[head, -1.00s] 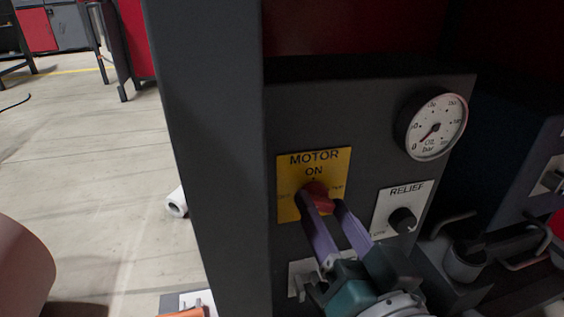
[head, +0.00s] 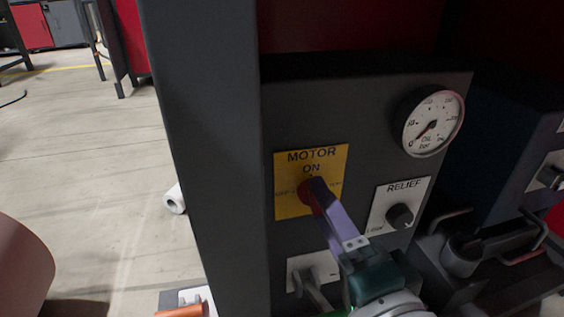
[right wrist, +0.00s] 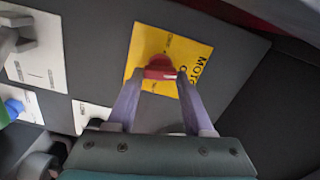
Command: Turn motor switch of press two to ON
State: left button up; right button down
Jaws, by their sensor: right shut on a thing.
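The red motor switch (head: 306,193) sits on a yellow plate (head: 290,206) marked MOTOR ON, on the dark press panel. My right gripper (head: 318,190) has its purple fingers at the switch; in the head view they overlap it and partly hide it. In the right wrist view the red switch (right wrist: 160,67) lies between the two fingertips (right wrist: 160,77), shut on its handle. The gripper appears rolled, one finger hiding the other in the head view. The handle's exact direction is hard to tell. My left gripper is not in view.
An oil gauge (head: 433,123) is at the panel's upper right, and a black RELIEF knob (head: 400,216) is right of the switch. A lever on a white plate (head: 327,265) is below, close to my right gripper. A grey column (head: 205,130) stands at left.

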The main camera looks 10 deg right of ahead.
jog(key=shift+m, duration=1.1)
jog(key=shift+c, duration=1.4)
grip_release()
jog(key=shift+s, duration=0.1)
jog(key=s+p, duration=0.3)
jog(key=s, duration=0.6)
jog(key=shift+s+d, duration=0.15)
jog(key=shift+s, duration=0.25)
